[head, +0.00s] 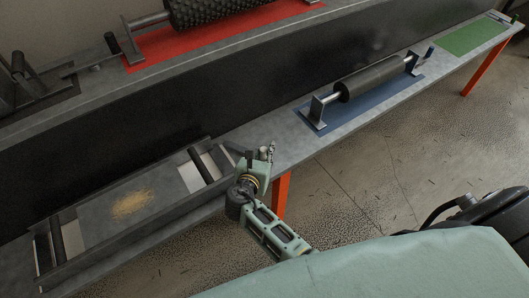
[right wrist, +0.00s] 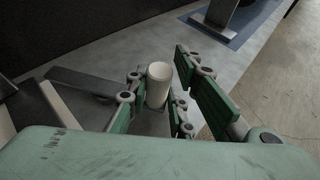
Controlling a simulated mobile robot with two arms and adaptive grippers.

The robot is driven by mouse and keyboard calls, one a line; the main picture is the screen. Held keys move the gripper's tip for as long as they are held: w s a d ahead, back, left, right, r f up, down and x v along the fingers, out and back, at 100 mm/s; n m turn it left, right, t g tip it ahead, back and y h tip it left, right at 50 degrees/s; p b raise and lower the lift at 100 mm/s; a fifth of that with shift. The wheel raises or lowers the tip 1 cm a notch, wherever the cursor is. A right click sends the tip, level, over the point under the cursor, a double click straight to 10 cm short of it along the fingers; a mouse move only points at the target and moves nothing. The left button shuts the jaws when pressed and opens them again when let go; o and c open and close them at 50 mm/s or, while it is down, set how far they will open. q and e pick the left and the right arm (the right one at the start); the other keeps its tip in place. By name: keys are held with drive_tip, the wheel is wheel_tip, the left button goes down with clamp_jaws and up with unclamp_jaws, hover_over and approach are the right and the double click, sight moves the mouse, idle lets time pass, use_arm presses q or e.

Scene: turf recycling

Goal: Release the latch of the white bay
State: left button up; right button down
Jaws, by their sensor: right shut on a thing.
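The white bay (head: 191,179) is at the near end of the bench, on the left in the head view, with pale panels and dark bars across it. A pale upright cylindrical knob, apparently its latch (right wrist: 158,82), stands at the bay's right end. My right gripper (head: 258,158) is at this end of the bay, beside the bench edge. In the right wrist view its green fingers (right wrist: 158,100) are on both sides of the knob and shut on it. The knob's lower part is partly hidden by the fingers. My left gripper is not in view.
A dark roller (head: 375,80) sits in brackets on a blue mat (head: 385,103) farther along the bench. A green mat (head: 470,38) lies at the far end. A bristled roller (head: 210,8) lies over a red mat (head: 170,46) behind a dark wall. Brown grit (head: 131,203) lies in the bay.

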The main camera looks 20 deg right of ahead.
drive_tip(key=c, duration=1.6)
unclamp_jaws()
drive_tip(key=shift+w+a, duration=0.15)
drive_tip(key=shift+a, duration=0.1)
drive_tip(key=shift+d, duration=0.1)
drive_tip(key=v, duration=0.7)
drive_tip(key=shift+r, duration=0.15)
